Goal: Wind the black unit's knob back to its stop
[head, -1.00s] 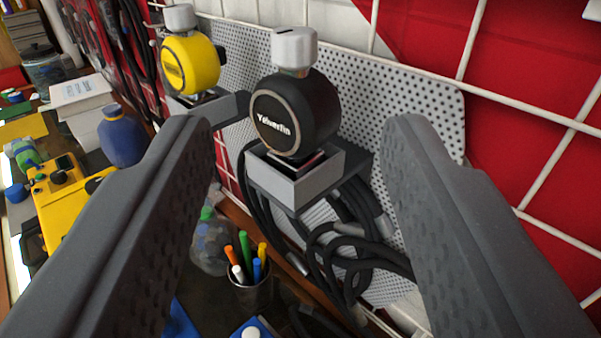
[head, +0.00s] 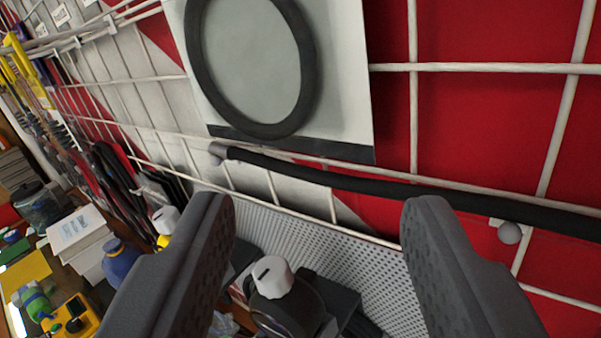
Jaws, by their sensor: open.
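The black unit (head: 295,308) is low in the head view, mounted in front of the perforated panel. Its light grey knob (head: 272,277) points up toward the camera, with a dark slot on its top. My gripper (head: 322,205) is open and empty. Its two fingers stand wide apart, and the knob shows between them, lower in the picture and nearer the left finger. No contact with the knob shows. The unit's lower part is cut off by the picture's edge. A yellow unit (head: 162,241) with its own light knob (head: 165,219) is partly hidden behind the left finger.
A white wire grid (head: 414,120) on a red and white wall fills the background. A black rod (head: 400,188) runs across it below a framed ring (head: 285,125). The perforated panel (head: 370,275) is behind the unit. A cluttered bench with a blue bottle (head: 122,262) lies left.

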